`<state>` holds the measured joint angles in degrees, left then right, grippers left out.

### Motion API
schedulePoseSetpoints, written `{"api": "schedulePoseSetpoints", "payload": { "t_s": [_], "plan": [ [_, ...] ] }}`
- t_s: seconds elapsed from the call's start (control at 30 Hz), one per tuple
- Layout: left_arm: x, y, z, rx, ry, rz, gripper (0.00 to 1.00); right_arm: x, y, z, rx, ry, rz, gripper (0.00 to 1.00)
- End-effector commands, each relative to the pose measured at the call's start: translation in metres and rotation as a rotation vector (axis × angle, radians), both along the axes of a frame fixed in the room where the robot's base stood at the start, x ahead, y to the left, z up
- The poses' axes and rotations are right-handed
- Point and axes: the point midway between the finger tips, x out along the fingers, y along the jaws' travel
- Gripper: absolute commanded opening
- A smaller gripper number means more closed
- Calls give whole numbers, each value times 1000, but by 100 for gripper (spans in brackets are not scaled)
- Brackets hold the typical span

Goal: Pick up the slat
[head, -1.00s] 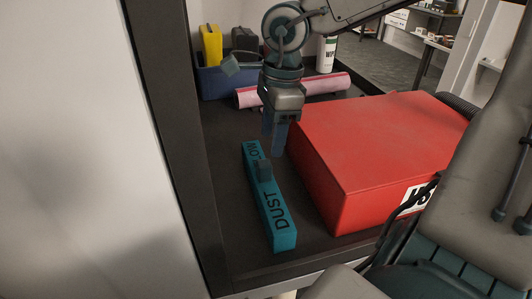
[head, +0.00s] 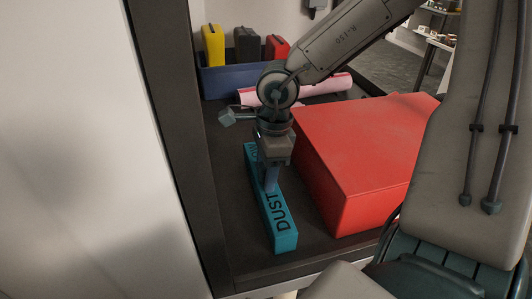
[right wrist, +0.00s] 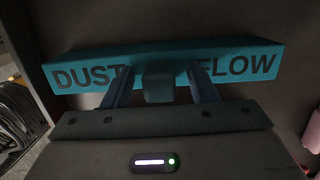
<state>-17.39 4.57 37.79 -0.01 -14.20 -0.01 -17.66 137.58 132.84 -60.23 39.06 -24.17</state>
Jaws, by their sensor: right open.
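The slat is a long teal bar (head: 280,228) lettered "DUST" and "FLOW", lying on the dark bench surface. In the right wrist view the slat (right wrist: 240,64) spans the picture, with a small block-like grip (right wrist: 158,82) at its middle. My right gripper (head: 268,187) points down over the middle of the slat and hides part of its lettering. In the right wrist view its two fingers (right wrist: 160,90) are apart, one on each side of the grip. I cannot tell whether they touch it. My left gripper is not in view.
A large red box (head: 365,160) stands close on the right of the slat. Behind are a pink roll (head: 325,88) and a blue bin (head: 225,82) holding yellow, dark and red containers. A dark frame post (head: 170,140) and pale wall bound the left.

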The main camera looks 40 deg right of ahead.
Motion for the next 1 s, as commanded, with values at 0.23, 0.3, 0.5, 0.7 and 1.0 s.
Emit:
{"api": "schedulePoseSetpoints", "payload": {
  "t_s": [0.23,0.3,0.5,0.7,1.0],
  "plan": [
    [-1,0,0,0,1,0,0,0,0,0,-1,0,0,27],
    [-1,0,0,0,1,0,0,0,0,0,-1,0,0,13],
    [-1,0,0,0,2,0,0,0,0,0,-1,0,0,0],
    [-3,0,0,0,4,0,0,0,0,3,-2,-1,0,0],
    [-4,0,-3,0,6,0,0,2,-1,49,-4,-7,-3,0]
  ]
}}
